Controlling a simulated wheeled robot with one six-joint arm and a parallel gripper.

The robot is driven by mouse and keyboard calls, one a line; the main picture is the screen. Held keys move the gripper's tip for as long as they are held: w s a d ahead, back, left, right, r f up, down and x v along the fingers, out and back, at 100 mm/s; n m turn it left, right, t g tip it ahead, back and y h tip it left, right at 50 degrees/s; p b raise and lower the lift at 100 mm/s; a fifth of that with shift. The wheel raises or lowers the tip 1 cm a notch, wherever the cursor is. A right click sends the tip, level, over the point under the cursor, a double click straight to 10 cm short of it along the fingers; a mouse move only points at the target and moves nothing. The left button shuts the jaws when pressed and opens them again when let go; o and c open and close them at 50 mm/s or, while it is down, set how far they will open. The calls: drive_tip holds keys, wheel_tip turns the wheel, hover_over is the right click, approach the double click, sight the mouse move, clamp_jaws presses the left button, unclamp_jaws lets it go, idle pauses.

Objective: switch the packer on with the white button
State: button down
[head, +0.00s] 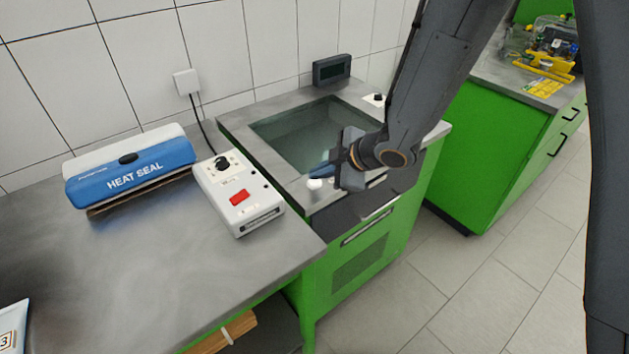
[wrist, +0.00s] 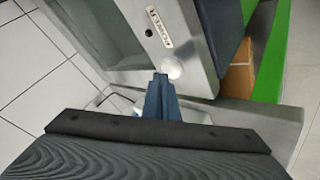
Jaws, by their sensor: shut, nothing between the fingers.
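A round white button (head: 315,184) sits on the front metal rim of the green-fronted unit with a sunken glassy basin (head: 262,131). In the wrist view the white button (wrist: 172,68) is beside a small label plate (wrist: 160,27) and a black knob or dot. My gripper (head: 322,171) is shut and empty, its blue fingertips pointing at the button. In the wrist view the tips (wrist: 161,78) lie right at the button's edge. I cannot tell whether they touch it. My wrist hides part of the rim to the right.
A blue and white heat sealer (head: 130,170) and a white control box (head: 238,194) with a red switch stand on the left counter. A dark display (head: 332,69) stands behind the basin. Another green cabinet (head: 490,150) is at right, with open floor before it.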

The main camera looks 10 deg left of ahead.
sight(319, 183)
drive_tip(key=shift+f, duration=0.4)
drive_tip(key=shift+r, duration=0.2)
drive_tip(key=shift+r+p, duration=0.7)
drive_tip(key=shift+r, duration=0.05)
wheel_tip(319, 183, up, 6)
drive_tip(key=p, duration=0.6)
idle(0.5)
